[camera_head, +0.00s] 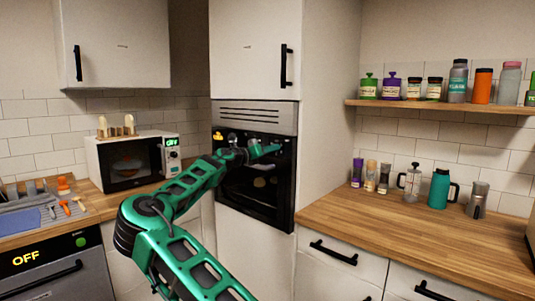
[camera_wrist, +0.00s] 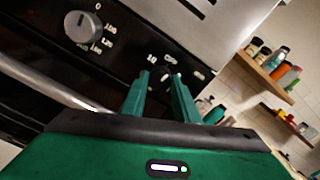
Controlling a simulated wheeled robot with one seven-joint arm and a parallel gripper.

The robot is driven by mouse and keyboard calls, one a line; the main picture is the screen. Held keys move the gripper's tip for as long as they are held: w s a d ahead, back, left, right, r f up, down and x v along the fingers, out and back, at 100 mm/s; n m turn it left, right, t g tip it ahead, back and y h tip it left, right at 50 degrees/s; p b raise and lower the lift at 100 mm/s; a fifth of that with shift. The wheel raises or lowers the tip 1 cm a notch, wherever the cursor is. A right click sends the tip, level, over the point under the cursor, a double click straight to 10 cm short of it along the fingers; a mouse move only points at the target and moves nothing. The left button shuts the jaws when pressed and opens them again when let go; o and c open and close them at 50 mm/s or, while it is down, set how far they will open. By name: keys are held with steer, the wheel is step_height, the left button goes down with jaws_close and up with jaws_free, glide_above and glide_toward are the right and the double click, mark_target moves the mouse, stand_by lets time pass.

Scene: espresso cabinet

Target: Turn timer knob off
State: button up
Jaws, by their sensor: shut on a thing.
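The oven (camera_head: 257,196) is built into a tall white cabinet, with a dark control strip above its door. My gripper (camera_head: 268,149) reaches to the right side of that strip. In the wrist view, my gripper's green fingers (camera_wrist: 162,76) are at the panel, closed on the timer knob among small white number marks.
The oven's handle bar (camera_wrist: 58,88) runs close below the panel in the wrist view. A microwave (camera_head: 133,160) stands on the left counter. A wooden counter (camera_head: 420,232) with jars and a teal bottle (camera_head: 439,188) is on the right, under a shelf (camera_head: 445,106).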

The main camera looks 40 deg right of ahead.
steer(key=shift+w+a+f+n, duration=0.2)
steer(key=shift+w+f+n, duration=0.1)
steer(key=shift+n, duration=0.6)
steer(key=o, duration=1.1)
steer(key=shift+c, duration=0.2)
steer(key=shift+s+d+r, duration=0.1)
steer(key=shift+s+r, duration=0.05)
steer(key=a, duration=1)
steer(key=shift+s+a, duration=0.35)
steer(key=shift+a, duration=0.05)
